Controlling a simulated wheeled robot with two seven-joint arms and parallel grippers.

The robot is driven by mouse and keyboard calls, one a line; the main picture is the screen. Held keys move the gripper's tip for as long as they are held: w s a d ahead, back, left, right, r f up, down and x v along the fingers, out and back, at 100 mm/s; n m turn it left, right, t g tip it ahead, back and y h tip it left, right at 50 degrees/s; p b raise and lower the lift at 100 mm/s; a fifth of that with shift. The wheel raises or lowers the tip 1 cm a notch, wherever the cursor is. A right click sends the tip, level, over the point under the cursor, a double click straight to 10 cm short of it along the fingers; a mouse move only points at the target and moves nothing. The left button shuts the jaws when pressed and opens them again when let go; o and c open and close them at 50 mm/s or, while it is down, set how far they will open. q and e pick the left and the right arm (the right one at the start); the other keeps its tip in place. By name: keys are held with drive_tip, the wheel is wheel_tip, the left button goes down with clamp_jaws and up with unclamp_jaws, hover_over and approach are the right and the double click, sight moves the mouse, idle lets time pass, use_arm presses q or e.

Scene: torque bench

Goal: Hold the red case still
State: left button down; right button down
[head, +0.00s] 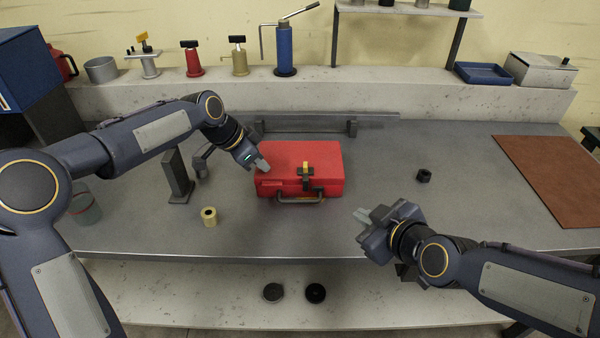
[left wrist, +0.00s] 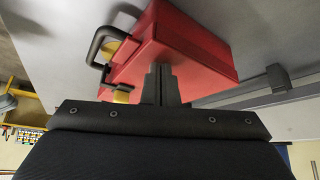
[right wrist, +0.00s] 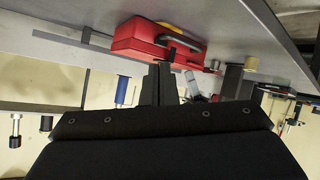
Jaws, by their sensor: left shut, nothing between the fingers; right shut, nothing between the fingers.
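The red case (head: 318,158) lies closed on the grey bench, with a dark handle and a yellow-and-black latch on its front side. It also shows in the left wrist view (left wrist: 190,50) and the right wrist view (right wrist: 140,36). My left gripper (head: 264,167) is shut and empty, its fingertips at the case's left end; I cannot tell whether they touch it. In the left wrist view the shut fingers (left wrist: 161,80) overlap the case. My right gripper (head: 364,214) is shut and empty, in front and to the right of the case, apart from it.
A dark upright post (head: 177,176) and a cream roll (head: 209,216) stand left of the case. A small black part (head: 423,175) lies to its right, and a brown mat (head: 555,175) at far right. A metal rail (head: 300,126) runs behind. The bench right of the case is mostly clear.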

sight(300, 173)
use_arm(q)
drive_tip(key=shift+s+f, duration=0.15)
drive_tip(key=shift+f, duration=0.25)
use_arm(e)
drive_tip(key=w+a+n+t, duration=0.2)
drive_tip(key=a+n, duration=0.2)
drive_tip(key=w+a+f+n+t, duration=0.1)
drive_tip(key=w+a+n, duration=0.1)
drive_tip(key=a+n, duration=0.2)
drive_tip(key=w+a+f+n+t+y, duration=0.1)
drive_tip(key=w+a+n+t, duration=0.1)
drive_tip(key=a+n, duration=0.1)
drive_tip(key=shift+a+f+n+t, duration=0.15)
drive_tip(key=shift+a+n, duration=0.05)
drive_tip(key=shift+a, duration=0.2)
drive_tip(key=shift+a+f+n+t, duration=0.1)
drive_tip(key=shift+a+n+t, duration=0.1)
drive_tip(key=shift+a, duration=0.2)
drive_tip(key=shift+s+a+n+t, duration=0.1)
drive_tip(key=shift+a+n+t, duration=0.2)
drive_tip(key=shift+n, duration=0.3)
drive_tip(key=shift+a, duration=0.1)
drive_tip(key=x, duration=0.9)
drive_tip(key=shift+f, duration=0.15)
drive_tip(key=shift+w+d, duration=0.25)
drive_tip(key=shift+w, duration=0.45)
drive_tip(key=shift+s+d, duration=0.15)
drive_tip(key=shift+d, duration=1.55)
